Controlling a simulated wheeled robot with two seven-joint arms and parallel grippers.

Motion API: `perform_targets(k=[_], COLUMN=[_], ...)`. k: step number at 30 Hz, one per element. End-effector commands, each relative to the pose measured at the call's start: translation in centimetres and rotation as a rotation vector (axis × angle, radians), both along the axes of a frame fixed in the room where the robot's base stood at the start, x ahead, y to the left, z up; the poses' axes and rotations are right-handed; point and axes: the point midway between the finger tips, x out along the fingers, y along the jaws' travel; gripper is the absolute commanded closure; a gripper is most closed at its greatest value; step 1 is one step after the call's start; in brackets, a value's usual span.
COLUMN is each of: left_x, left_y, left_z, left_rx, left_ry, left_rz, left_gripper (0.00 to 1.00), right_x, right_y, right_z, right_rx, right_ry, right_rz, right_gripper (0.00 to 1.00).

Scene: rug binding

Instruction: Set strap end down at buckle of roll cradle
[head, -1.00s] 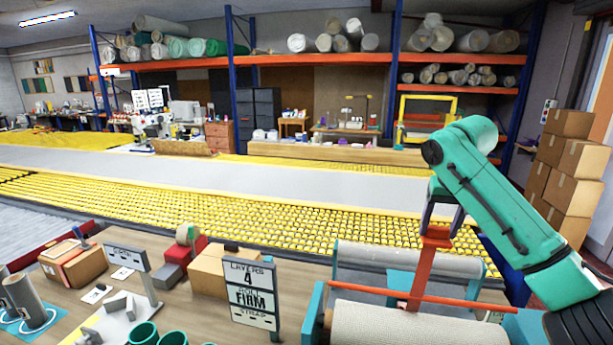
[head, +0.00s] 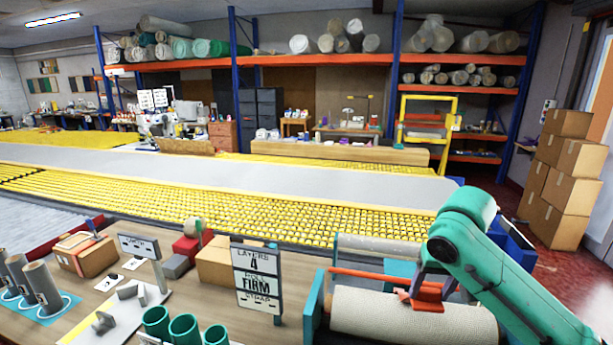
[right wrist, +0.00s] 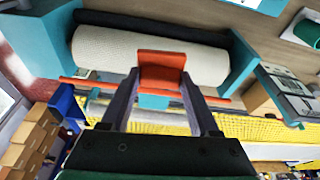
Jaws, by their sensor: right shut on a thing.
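My right gripper (head: 428,284) is shut on the orange strap end (head: 430,303), low over the beige roll (head: 385,318) in the roll cradle. In the right wrist view the orange strap end (right wrist: 162,66) sits between the two fingers of the right gripper (right wrist: 161,84), overlapping the edge of the roll (right wrist: 115,50). I cannot tell whether it touches the roll. I cannot make out the buckle. My left gripper is out of view.
A sign reading "LAYERS 4 FIRM STRAP" (head: 257,279) stands left of the cradle. Teal cups (head: 184,328), a cardboard box (head: 216,262) and grey tubes (head: 42,287) stand farther left on the table. A yellow roller conveyor (head: 300,218) runs behind.

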Motion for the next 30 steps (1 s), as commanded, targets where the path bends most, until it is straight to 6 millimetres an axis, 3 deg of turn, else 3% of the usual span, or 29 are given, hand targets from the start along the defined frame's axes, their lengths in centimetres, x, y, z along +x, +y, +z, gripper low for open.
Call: perform_targets(k=[1, 6, 12, 18, 20, 30], left_x=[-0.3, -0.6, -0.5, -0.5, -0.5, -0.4], left_y=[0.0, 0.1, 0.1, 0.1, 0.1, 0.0], left_z=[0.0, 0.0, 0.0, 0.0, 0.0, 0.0], left_rx=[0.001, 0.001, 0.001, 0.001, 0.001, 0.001], left_ry=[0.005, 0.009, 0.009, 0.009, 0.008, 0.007], left_rz=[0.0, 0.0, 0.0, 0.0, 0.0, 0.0], left_gripper=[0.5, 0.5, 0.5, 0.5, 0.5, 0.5], right_x=[-1.6, -6.7, -11.0, -14.0, -14.5, -12.3], right_y=[0.7, 3.4, 5.8, 7.5, 8.0, 10.5], right_z=[-2.1, -8.2, -13.5, -17.3, -17.9, -16.2], right_rx=[-0.003, -0.003, 0.0, 0.0, 0.004, 0.009], right_ry=[0.009, 0.01, 0.008, 0.005, 0.0, -0.001], right_rz=[0.02, 0.078, 0.127, 0.162, 0.172, 0.251], right_gripper=[0.97, 0.97, 0.97, 0.97, 0.97, 0.97])
